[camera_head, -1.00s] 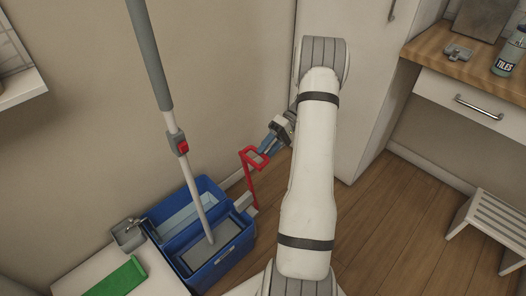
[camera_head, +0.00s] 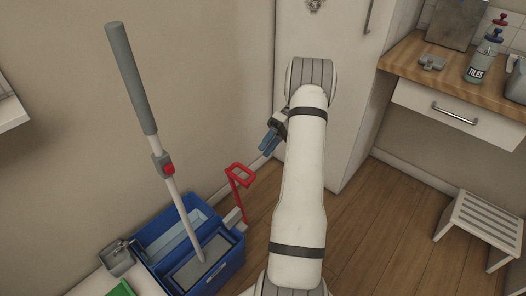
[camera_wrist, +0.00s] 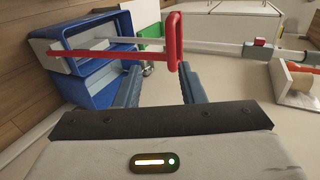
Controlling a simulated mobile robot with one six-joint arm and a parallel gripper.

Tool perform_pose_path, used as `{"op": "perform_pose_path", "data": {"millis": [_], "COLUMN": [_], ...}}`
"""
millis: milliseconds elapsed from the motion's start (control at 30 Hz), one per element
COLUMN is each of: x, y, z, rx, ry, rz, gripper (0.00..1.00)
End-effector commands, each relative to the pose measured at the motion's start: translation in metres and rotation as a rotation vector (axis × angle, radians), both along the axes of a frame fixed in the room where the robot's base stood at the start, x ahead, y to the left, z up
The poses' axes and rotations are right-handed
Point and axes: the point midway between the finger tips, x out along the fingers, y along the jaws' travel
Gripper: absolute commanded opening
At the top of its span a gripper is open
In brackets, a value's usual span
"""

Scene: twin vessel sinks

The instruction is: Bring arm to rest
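My gripper (camera_head: 267,146) hangs below the bent end of my white arm, left of it in the head view. In the wrist view its two blue-grey fingers (camera_wrist: 158,76) are spread with nothing held between them. The red handle (camera_head: 240,172) of the blue bucket stands below and left of the fingertips, with a visible gap in the head view.
The blue bucket (camera_head: 228,266) stands on the left with a mop (camera_head: 182,215) leaning up out of it. A wall is behind, a white cabinet (camera_head: 345,75) behind the arm. A counter (camera_head: 455,82) with bottles and a slatted stool (camera_head: 490,222) are right. Floor between is clear.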

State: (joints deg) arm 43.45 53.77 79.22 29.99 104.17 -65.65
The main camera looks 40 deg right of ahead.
Motion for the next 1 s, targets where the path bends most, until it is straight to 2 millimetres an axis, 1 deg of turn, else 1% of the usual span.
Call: {"op": "perform_pose_path", "data": {"millis": [467, 567, 667, 767, 800, 867, 900, 967, 1000], "x": [0.0, 0.001, 0.003, 0.003, 0.002, -0.002, -0.005, -0.011, -0.016], "y": [0.001, 0.006, 0.021, 0.047, 0.059, 0.077, 0.088, 0.105, 0.116], "z": [0.001, 0.011, 0.038, 0.079, 0.097, 0.122, 0.137, 0.16, 0.175], "rx": [0.0, -0.018, -0.079, -0.182, -0.23, -0.304, -0.353, -0.426, -0.472], "ry": [0.0, 0.007, 0.028, 0.058, 0.068, 0.084, 0.091, 0.096, 0.096], "rz": [0.001, 0.006, 0.018, 0.031, 0.034, 0.037, 0.037, 0.033, 0.029], "gripper": [0.36, 0.36, 0.36, 0.36, 0.36, 0.36, 0.36, 0.36, 0.36]}}
